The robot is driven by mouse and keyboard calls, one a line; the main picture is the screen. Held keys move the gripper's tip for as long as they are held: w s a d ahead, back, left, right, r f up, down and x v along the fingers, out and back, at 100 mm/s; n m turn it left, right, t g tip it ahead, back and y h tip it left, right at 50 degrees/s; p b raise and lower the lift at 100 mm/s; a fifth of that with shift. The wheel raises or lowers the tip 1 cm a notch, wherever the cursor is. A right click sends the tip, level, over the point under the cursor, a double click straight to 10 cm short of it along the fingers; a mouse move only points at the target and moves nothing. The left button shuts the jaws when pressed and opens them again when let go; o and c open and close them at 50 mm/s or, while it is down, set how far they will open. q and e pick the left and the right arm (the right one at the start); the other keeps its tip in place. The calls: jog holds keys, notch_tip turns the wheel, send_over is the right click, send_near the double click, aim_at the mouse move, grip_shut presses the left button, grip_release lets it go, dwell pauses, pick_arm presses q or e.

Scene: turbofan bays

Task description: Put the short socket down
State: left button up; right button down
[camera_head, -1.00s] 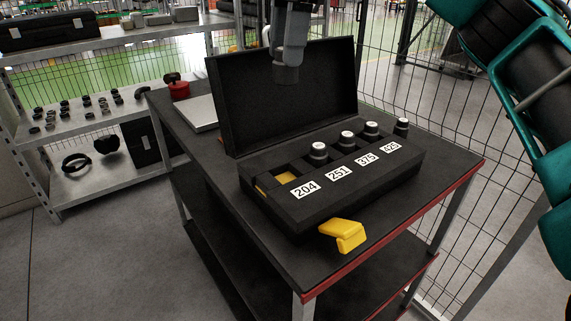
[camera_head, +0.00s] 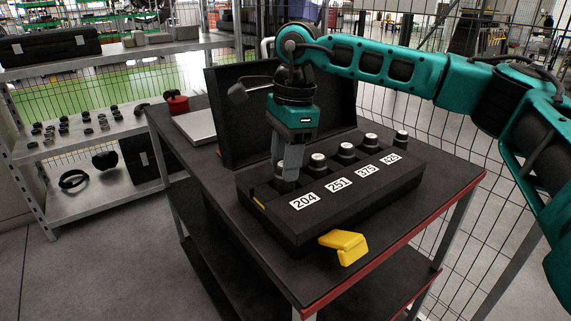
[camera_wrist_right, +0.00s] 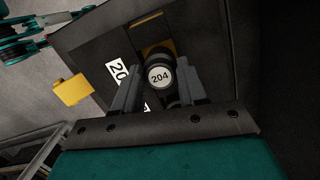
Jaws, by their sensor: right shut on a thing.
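My right gripper (camera_head: 288,168) is over the left end of the open black case (camera_head: 345,212), at the compartment behind the 204 label (camera_head: 304,201). It is shut on the short socket (camera_head: 283,186), a dark cylinder low at that compartment. In the right wrist view the socket (camera_wrist_right: 160,76) shows its round white end marked 204, between the two grey fingers (camera_wrist_right: 158,92). A strip of yellow compartment lining shows beside it. I cannot tell whether the socket touches the compartment floor. My left gripper is not in view.
Several other sockets stand in the compartments to the right, the nearest (camera_head: 317,162) close beside the gripper. The raised lid (camera_head: 232,112) stands behind. A yellow angled piece (camera_head: 345,246) lies at the case's front. The case rests on a black cart (camera_head: 420,225); wire fencing stands behind.

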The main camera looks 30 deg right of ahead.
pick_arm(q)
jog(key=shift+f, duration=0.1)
pick_arm(e)
jog(key=shift+f, duration=0.5)
jog(key=shift+f, duration=0.15)
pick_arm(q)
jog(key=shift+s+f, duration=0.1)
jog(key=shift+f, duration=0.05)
pick_arm(e)
jog(key=c, duration=0.6)
grip_release()
jog(key=shift+r, duration=0.25)
pick_arm(q)
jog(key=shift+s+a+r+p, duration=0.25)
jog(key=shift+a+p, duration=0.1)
jog(key=shift+p, duration=0.2)
pick_arm(e)
jog(key=r, duration=0.4)
jog(key=d+r, duration=0.1)
jog(key=r, duration=0.6)
jog(key=shift+d+r, duration=0.2)
jog(key=shift+r, duration=0.2)
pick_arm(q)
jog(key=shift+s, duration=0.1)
pick_arm(e)
jog(key=shift+s+f, duration=0.1)
